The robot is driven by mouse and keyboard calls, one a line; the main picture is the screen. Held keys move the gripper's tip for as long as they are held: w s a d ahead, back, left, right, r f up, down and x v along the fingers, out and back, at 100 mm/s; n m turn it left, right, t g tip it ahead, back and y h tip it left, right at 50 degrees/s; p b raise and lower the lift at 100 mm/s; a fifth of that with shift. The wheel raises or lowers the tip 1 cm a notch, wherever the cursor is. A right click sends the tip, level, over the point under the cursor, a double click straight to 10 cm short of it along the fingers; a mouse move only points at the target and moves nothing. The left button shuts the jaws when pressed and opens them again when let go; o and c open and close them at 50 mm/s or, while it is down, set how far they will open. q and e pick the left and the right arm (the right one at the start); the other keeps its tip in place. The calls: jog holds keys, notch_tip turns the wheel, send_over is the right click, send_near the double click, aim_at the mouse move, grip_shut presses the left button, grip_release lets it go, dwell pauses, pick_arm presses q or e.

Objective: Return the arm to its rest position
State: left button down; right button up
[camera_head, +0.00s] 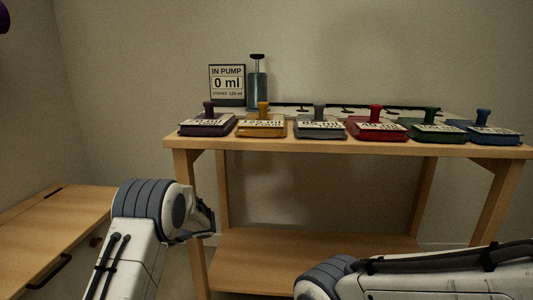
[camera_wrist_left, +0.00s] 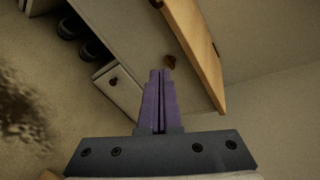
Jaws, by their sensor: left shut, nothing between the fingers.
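My left arm (camera_head: 138,225) rises from the bottom left in the head view, bent at a grey joint, with its far part in front of the wooden table's left leg. I cannot make out its fingers in the head view. In the left wrist view my left gripper (camera_wrist_left: 160,75) has its two purple fingers together with nothing between them. The fingers point toward a pale panel and a wooden edge and appear apart from both. My right arm (camera_head: 430,275) lies across the bottom right of the head view, and its gripper is out of frame.
A wooden table (camera_head: 330,148) holds a row of coloured blocks with knobs and labels, a pump bottle (camera_head: 257,90) and a sign (camera_head: 227,85) reading "IN PUMP 0 ml". A lower wooden cabinet (camera_head: 50,225) stands at left. The left wrist view shows a knobbed drawer (camera_wrist_left: 122,90).

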pick_arm(q)
jog(key=s+d+r+h+p, duration=0.35)
jog(key=s+d+r, duration=0.3)
jog(key=d, duration=0.45)
jog(key=s+d+r+h+p, duration=0.35)
jog(key=s+d, duration=0.35)
jog(key=s, duration=0.4)
jog(key=s+d+r+g+h+p, duration=0.1)
jog(key=s+d+r+h+p, duration=0.25)
jog(key=s+d, duration=0.55)
jog(key=s+d+r+h+p, duration=0.2)
jog(key=s+d+r+h, duration=0.35)
jog(key=s, duration=0.65)
notch_tip(320, 180, up, 37)
jog(key=y+p, duration=0.1)
jog(key=p, duration=3.6)
jog(key=shift+w+d+f+m+p, duration=0.2)
jog(key=shift+w+d+m+p, duration=0.1)
jog(key=shift+w+p, duration=0.05)
pick_arm(e)
notch_tip(320, 180, up, 52)
jog(key=shift+f, duration=0.15)
